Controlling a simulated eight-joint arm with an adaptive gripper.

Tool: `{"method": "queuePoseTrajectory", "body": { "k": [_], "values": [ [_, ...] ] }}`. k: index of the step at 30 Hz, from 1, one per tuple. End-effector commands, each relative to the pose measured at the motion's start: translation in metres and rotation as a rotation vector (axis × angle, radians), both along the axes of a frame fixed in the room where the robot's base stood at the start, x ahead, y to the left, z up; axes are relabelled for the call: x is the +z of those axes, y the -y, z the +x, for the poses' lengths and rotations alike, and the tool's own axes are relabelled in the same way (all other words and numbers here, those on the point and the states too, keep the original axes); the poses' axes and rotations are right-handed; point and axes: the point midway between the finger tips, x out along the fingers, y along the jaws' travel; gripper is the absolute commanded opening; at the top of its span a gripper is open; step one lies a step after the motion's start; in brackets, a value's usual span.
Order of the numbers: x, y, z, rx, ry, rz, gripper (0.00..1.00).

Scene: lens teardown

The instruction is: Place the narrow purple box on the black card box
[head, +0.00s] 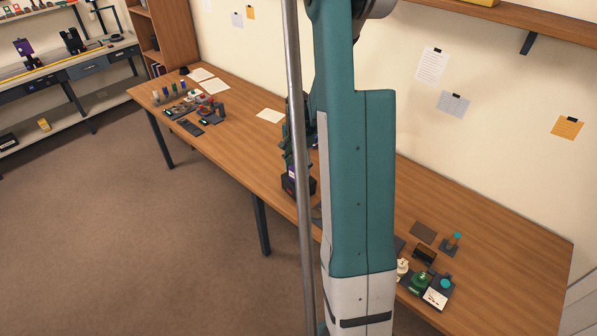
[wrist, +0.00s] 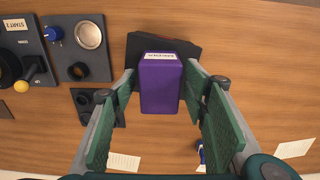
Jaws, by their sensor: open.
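The narrow purple box (wrist: 161,88) has a white label on one end and lies between my fingers in the wrist view. Behind it is the black card box (wrist: 189,49); the purple box overlaps its middle and appears to rest on it, though the contact is hidden. My gripper (wrist: 160,88) is open, with one green finger on each side of the purple box and a small gap showing on both sides. In the head view the purple box (head: 292,172) is a small patch beside the black card box (head: 312,186), and my arm and a pole hide much around them.
A dark panel (wrist: 31,70) with a yellow knob and other dark fixtures stand left of the black box in the wrist view. White papers (wrist: 124,161) lie on the wooden table. In the head view, several small devices (head: 437,295) stand at the table's right end.

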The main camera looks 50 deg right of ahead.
Motion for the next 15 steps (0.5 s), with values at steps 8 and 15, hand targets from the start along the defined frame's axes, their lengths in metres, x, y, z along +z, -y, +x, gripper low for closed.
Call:
{"method": "queuePoseTrajectory", "body": {
  "k": [8,15],
  "values": [
    [0.037,0.0,0.0,0.0,0.0,0.0,0.45],
    [0.07,0.0,0.0,0.0,0.0,0.0,0.45]
  ]
}}
